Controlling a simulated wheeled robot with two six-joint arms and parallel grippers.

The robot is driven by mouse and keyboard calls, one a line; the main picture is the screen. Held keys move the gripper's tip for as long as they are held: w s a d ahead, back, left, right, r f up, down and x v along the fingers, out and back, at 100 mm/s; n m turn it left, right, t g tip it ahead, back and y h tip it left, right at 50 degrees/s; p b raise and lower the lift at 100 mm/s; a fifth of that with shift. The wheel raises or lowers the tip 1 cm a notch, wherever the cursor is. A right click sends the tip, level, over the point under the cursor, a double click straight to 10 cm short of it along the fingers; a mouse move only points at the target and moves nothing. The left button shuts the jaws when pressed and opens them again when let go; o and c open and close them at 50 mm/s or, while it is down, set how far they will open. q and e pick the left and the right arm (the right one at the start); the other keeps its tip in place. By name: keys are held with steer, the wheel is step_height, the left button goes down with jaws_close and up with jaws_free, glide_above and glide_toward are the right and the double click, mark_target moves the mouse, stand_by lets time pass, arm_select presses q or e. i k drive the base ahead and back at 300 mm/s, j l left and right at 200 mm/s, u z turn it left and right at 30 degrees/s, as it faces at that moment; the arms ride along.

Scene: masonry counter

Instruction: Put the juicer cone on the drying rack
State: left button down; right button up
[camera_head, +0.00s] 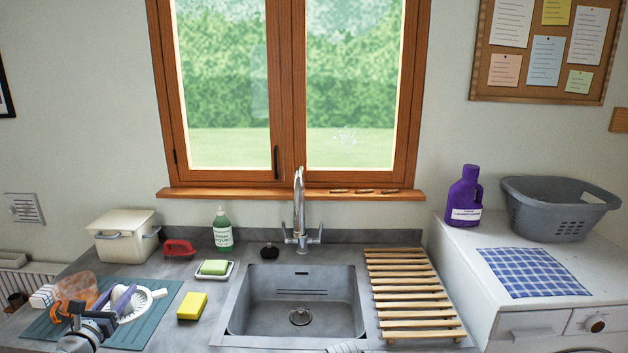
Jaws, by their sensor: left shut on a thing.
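My left gripper (105,318) is at the lower left, above the teal mat, shut on the white juicer cone (142,302). The cone has a ribbed, round shape; the gripper hides part of it. A lavender-purple piece (123,298) shows right beside it; I cannot tell whether they touch. The slatted wooden drying rack (408,290) lies on the counter right of the sink, with nothing on it. My right gripper is not in view.
The teal mat (165,290) also bears a translucent orange item (76,289). A yellow sponge (192,306), a soap dish (214,271) and a green bottle (222,231) stand left of the sink (300,289). The tall tap (299,205) rises behind the empty basin.

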mark_target(404, 264)
steer(key=i+l+z, duration=0.2)
steer(key=l+z, duration=0.15)
steer(key=i+l+z, duration=0.35)
steer(key=l, duration=0.15)
steer(key=i+l+z, duration=0.2)
steer(key=l+z, duration=0.15)
